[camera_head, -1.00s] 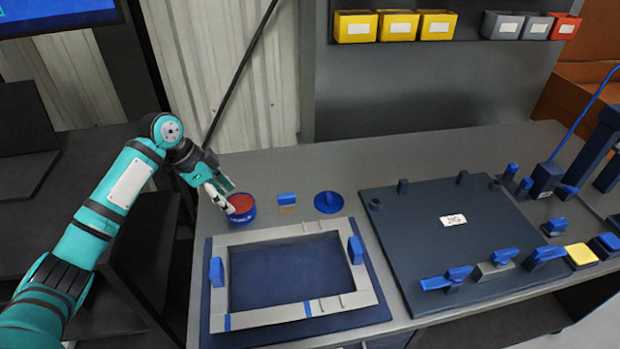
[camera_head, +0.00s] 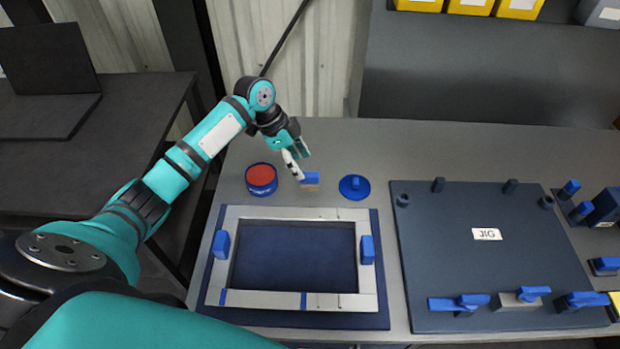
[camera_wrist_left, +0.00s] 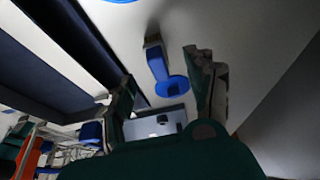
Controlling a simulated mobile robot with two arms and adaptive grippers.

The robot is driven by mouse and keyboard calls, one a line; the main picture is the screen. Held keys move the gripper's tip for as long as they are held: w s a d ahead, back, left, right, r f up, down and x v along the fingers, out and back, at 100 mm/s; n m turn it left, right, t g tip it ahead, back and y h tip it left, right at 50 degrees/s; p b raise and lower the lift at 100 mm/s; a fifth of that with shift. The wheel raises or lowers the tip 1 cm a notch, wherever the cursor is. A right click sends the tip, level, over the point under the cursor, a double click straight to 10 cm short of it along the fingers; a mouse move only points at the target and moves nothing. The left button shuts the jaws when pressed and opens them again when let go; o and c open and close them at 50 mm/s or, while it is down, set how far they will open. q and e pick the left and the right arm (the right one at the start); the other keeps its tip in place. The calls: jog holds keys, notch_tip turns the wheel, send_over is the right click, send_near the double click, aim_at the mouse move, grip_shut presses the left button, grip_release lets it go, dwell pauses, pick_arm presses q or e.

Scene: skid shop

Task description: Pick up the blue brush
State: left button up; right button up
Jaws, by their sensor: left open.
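The blue brush (camera_head: 311,178) is a small block with a blue top and a tan lower part, on the grey bench behind the metal frame. My left gripper (camera_head: 299,164) is open just above and left of it, its white fingertip close to the brush. Whether they touch is unclear. In the left wrist view the brush (camera_wrist_left: 156,62) shows its blue body and tan edge between my open fingers (camera_wrist_left: 165,85), beyond their tips. A blue disc (camera_wrist_left: 175,89) shows just below it there. My right gripper is out of view.
A red-topped blue tin (camera_head: 261,177) stands left of the brush and a blue round lid (camera_head: 354,188) right of it. The metal frame (camera_head: 300,213) lies in front. The jig board (camera_head: 480,265) fills the right. The bench behind the brush is clear.

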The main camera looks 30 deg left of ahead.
aim_at(308, 174)
pick_arm(q)
jog(key=shift+d+f, duration=0.25)
jog(key=shift+f, duration=0.3)
jog(key=shift+w+d+f, duration=0.1)
jog(key=shift+d+f, duration=0.1)
jog(key=shift+f, duration=0.1)
jog(key=p+x, duration=0.1)
jog(key=x, duration=0.2)
jog(key=shift+d+f, duration=0.2)
jog(key=shift+d, duration=0.1)
jog(key=shift+w+d+f, duration=0.1)
jog(key=shift+f, duration=0.35)
grip_shut()
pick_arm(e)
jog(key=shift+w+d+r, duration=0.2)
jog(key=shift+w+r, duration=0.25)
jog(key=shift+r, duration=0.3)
pick_arm(q)
jog(key=shift+r, duration=0.1)
